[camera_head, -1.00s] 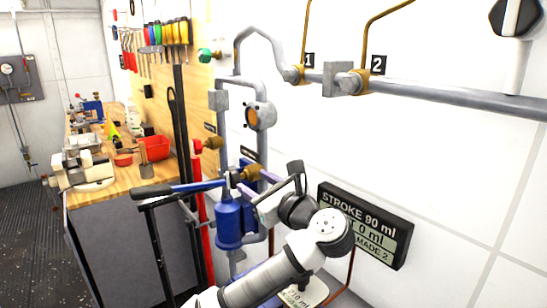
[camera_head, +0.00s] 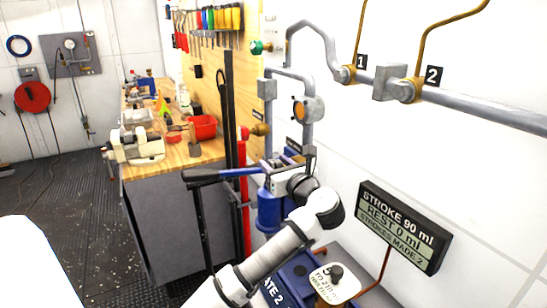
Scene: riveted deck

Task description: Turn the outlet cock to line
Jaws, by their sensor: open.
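My gripper (camera_head: 282,162) is open beside the head of the blue hand pump (camera_head: 268,212), below a black label plate. A brass cock showed there earlier; now my gripper largely hides that spot, so I cannot tell its handle's angle or whether the jaws touch it. The pump's lever (camera_head: 232,172), blue with a black grip, reaches left. Another brass cock with a red handle (camera_head: 245,132) sits left of the grey pipework, and one with a green handle (camera_head: 257,47) higher up. The display (camera_head: 403,226) reads STROKE 90 ml, REST 0 ml, STROKES MADE 2.
Two brass fittings labelled 1 (camera_head: 343,74) and 2 (camera_head: 404,91) sit on the wall pipe. A blue tank (camera_head: 300,272) is below. The dark floor (camera_head: 70,200) at left is mostly clear.

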